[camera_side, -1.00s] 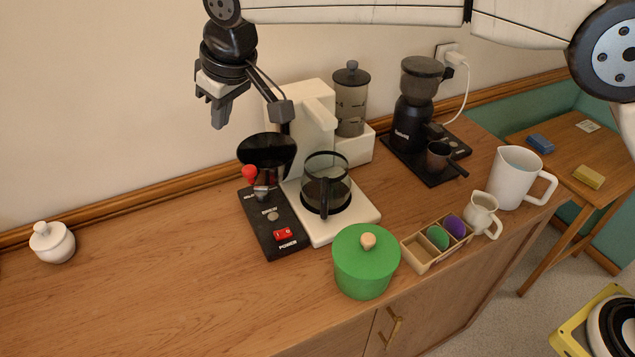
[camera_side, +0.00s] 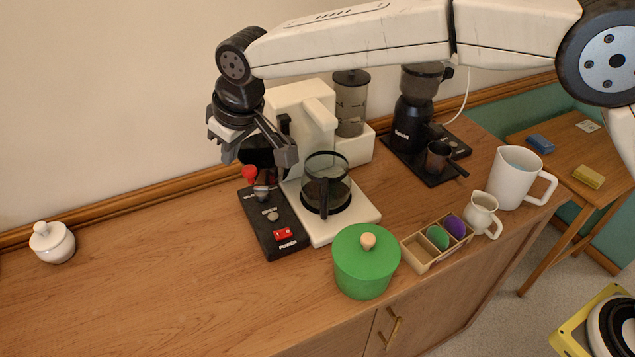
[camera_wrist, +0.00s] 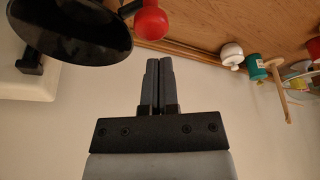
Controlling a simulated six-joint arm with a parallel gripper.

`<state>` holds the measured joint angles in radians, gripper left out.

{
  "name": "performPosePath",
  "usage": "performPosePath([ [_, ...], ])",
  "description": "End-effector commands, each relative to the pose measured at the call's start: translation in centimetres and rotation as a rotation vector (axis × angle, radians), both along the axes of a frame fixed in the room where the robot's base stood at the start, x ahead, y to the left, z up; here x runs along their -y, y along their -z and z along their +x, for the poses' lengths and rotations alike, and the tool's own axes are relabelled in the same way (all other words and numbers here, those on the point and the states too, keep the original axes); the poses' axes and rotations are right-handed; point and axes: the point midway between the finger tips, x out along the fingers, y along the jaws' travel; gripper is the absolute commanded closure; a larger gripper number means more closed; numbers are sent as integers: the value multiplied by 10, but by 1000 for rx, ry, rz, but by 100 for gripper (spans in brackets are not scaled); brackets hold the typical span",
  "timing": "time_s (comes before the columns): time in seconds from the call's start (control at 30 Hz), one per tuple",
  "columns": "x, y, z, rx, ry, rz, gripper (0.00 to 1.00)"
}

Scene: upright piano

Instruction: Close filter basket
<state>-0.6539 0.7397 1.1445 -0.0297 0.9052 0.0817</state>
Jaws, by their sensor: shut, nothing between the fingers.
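The filter basket (camera_side: 258,153) is a black round bowl swung out to the left of the white coffee maker (camera_side: 299,106). It stands above the black switch panel, beside a red knob (camera_side: 249,173). In the wrist view the basket (camera_wrist: 72,27) fills the upper left, with the red knob (camera_wrist: 151,21) at its right. My gripper (camera_side: 230,158) is at the basket's left, partly in front of it in the side view. In the wrist view its fingers (camera_wrist: 153,66) are together and empty, just below the knob and basket. Whether they touch the basket cannot be told.
A glass carafe (camera_side: 326,182) sits on the maker's plate. A green pot (camera_side: 366,265), a divided tray (camera_side: 416,252), a white mug (camera_side: 513,178) and a black grinder (camera_side: 412,124) stand to the right. The counter's left is clear except a white sugar bowl (camera_side: 53,243).

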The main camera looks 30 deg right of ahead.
Motion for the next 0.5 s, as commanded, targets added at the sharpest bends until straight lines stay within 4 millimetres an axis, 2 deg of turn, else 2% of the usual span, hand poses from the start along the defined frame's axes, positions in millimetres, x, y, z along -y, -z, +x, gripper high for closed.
performPosePath([
  [0.5,8,3,-12,0,0,0,100],
])
